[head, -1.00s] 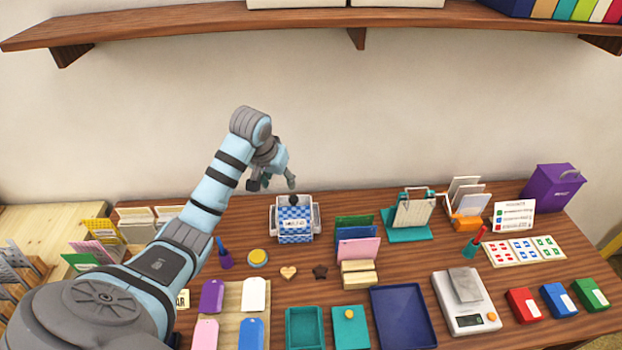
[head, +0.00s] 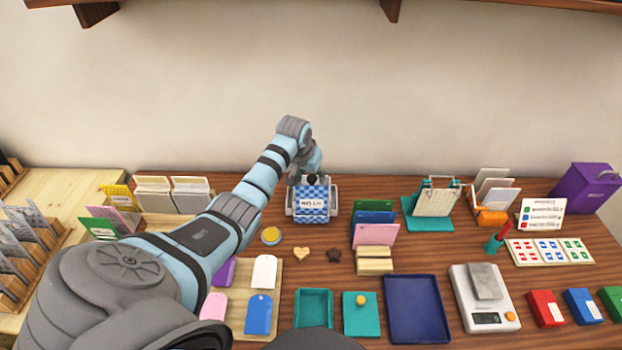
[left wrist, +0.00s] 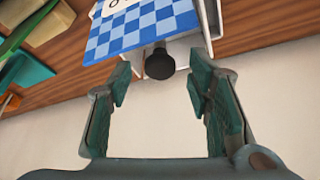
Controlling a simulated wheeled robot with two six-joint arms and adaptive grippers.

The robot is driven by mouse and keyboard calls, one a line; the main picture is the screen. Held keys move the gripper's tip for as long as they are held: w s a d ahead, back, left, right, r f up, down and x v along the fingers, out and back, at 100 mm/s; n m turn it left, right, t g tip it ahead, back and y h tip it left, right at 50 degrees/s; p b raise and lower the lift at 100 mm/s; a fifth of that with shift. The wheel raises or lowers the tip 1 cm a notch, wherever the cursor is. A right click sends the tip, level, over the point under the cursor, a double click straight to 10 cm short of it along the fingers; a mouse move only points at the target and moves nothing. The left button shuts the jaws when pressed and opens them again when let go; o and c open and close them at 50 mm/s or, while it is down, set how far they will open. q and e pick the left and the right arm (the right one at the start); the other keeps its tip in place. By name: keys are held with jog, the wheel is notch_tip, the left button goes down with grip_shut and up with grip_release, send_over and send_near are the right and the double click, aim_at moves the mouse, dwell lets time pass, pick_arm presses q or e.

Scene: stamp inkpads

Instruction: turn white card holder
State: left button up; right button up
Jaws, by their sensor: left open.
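The white card holder (head: 335,203) stands at the back middle of the table, with a blue-and-white checkered card (head: 312,213) at its front. A black knob (left wrist: 159,64) sticks out from it. My left gripper (head: 306,178) is at the holder's back side in the head view, partly hidden by its own arm and the holder. In the left wrist view the left gripper (left wrist: 159,80) is open, its fingertips on either side of the knob with gaps showing. The checkered card also shows there (left wrist: 140,30). My right gripper is not in view.
A teal clip stand (head: 430,212) is farther right. The wall rises behind the table.

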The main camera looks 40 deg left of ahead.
pick_arm(q)
jog(key=shift+w+f, duration=0.1)
jog(key=shift+f, duration=0.2)
grip_shut()
